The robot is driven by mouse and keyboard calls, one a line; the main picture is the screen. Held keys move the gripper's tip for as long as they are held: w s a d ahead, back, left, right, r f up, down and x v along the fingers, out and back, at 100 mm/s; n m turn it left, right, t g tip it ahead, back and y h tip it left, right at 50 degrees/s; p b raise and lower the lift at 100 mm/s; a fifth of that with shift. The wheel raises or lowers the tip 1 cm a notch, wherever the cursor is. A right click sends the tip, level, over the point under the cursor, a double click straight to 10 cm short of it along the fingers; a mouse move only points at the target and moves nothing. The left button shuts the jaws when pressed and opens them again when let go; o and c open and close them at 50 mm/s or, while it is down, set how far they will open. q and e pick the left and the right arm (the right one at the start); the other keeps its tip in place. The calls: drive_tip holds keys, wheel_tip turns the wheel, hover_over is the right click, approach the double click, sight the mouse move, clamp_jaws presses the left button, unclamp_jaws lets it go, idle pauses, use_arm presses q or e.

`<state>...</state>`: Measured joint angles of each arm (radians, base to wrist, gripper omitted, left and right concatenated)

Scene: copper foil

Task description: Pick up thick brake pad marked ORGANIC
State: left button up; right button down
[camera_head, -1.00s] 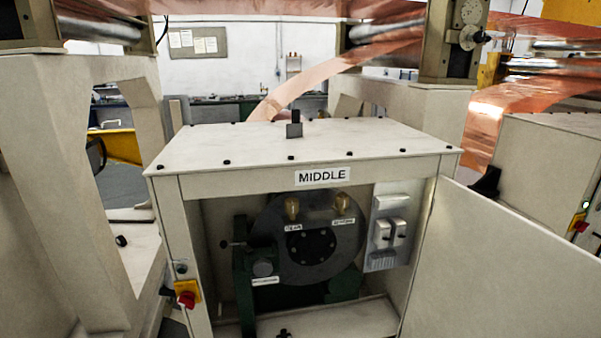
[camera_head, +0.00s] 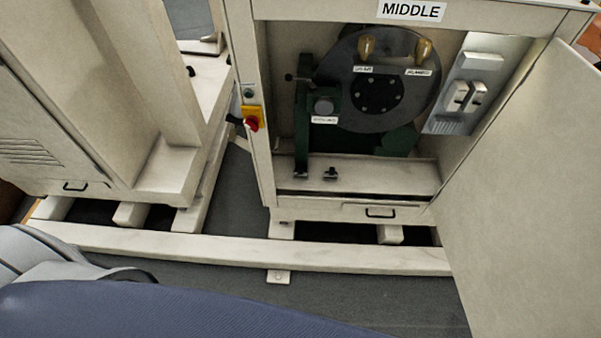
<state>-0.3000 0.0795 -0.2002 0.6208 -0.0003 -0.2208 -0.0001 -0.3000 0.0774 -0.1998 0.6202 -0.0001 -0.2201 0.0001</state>
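No brake pad marked ORGANIC can be made out in the head view. The open cabinet labelled MIDDLE (camera_head: 411,10) holds a dark brake disc (camera_head: 340,95) on a green mount (camera_head: 302,130). Two brass-coloured fittings (camera_head: 366,47) sit at the top of the disc. Small white labels (camera_head: 363,69) are on the disc and mount, too small to read. Neither of my grippers is in view.
The cabinet door (camera_head: 530,190) stands open at the right. A red and yellow switch (camera_head: 252,118) is on the cabinet's left post. A pale floor beam (camera_head: 240,250) runs across the front. A drawer (camera_head: 350,212) is below the cabinet opening.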

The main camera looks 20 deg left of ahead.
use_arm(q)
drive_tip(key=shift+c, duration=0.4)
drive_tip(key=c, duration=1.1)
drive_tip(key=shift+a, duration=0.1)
